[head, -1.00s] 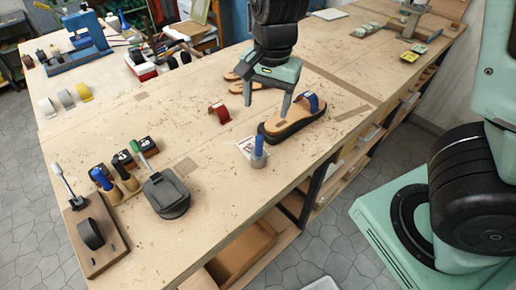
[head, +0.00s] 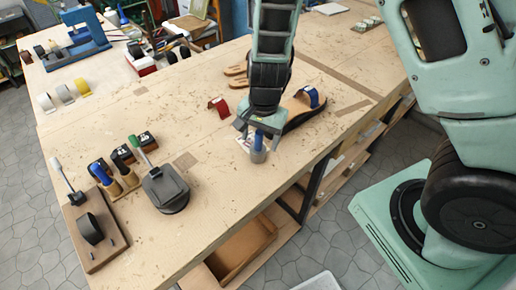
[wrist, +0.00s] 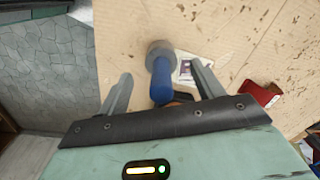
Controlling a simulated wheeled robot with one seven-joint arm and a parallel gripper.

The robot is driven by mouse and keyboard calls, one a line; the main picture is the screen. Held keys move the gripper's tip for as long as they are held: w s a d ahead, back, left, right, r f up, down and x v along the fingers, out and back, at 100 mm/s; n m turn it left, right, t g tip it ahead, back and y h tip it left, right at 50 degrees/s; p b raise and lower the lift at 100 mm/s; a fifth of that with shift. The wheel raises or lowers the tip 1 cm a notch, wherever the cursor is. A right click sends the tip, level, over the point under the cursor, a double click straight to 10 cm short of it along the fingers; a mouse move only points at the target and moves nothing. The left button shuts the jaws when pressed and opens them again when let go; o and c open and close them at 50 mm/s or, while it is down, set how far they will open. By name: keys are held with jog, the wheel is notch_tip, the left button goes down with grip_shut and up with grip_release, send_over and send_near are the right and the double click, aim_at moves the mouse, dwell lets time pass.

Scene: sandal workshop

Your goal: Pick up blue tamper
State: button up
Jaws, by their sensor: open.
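The blue tamper (head: 258,147) stands upright near the front edge of the workbench, with a blue handle on a grey metal cylinder base. In the wrist view the tamper (wrist: 161,80) shows between my two open fingers, its handle pointing toward my palm. My gripper (head: 260,143) is open around or just above the handle in the head view. In the wrist view my gripper (wrist: 160,85) has a finger on each side, with visible gaps to the tamper. Whether the fingers reach handle height is hard to tell.
A sandal (head: 303,108) with a blue strap lies behind my gripper. A red strap piece (head: 219,107) lies to the left, and a small printed card (wrist: 187,71) lies beside the tamper. A dark press-like tool (head: 166,190) stands left. The bench between is clear.

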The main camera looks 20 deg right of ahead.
aim_at(259, 144)
jog(key=shift+w+a+f, duration=0.15)
jog(key=shift+f, duration=1.35)
jog(key=shift+c, duration=0.4)
jog(key=c, duration=1.1)
notch_tip(259, 144, up, 10)
jog(key=shift+r+p, duration=0.1)
jog(key=shift+p, duration=0.2)
